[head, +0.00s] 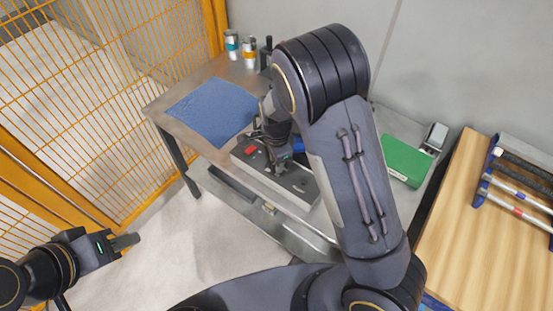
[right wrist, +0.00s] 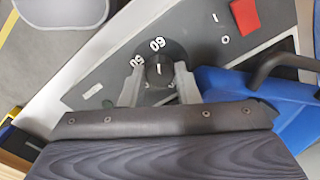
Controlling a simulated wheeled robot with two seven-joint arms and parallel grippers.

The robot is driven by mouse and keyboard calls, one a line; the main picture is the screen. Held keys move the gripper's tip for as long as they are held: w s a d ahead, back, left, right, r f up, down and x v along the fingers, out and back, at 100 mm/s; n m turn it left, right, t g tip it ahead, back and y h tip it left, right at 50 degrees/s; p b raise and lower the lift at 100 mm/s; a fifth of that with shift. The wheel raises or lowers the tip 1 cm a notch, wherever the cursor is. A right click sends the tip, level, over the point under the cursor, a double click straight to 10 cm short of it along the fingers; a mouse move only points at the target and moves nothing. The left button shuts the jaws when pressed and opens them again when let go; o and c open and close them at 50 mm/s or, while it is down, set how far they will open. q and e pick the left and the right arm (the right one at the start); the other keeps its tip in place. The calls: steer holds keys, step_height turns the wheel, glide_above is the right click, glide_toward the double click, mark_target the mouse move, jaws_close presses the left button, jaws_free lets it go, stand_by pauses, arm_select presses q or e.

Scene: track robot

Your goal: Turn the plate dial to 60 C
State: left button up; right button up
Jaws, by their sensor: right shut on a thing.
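The dial (right wrist: 159,71) is a round black knob with a white line, on a dark panel (right wrist: 205,35) with white numbers around it. One number beside the knob looks like 60; another to its left is partly covered and hard to read. My right gripper (right wrist: 159,85) is shut on the dial, one finger on each side of it. In the head view my right gripper (head: 283,160) is down at the grey control box (head: 307,190), and the knob is hidden there. My left gripper (head: 125,242) hangs away from the table at lower left; its finger gap is unclear.
A red square (right wrist: 245,15) sits on the panel. A blue object (right wrist: 235,88) lies close beside my right gripper. Yellow fencing (head: 95,110) stands at left.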

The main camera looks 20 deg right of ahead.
steer(key=o, duration=1)
steer(key=shift+c, duration=0.2)
step_height(320, 180, up, 8)
steer(key=shift+f, duration=0.2)
steer(key=shift+r, duration=0.15)
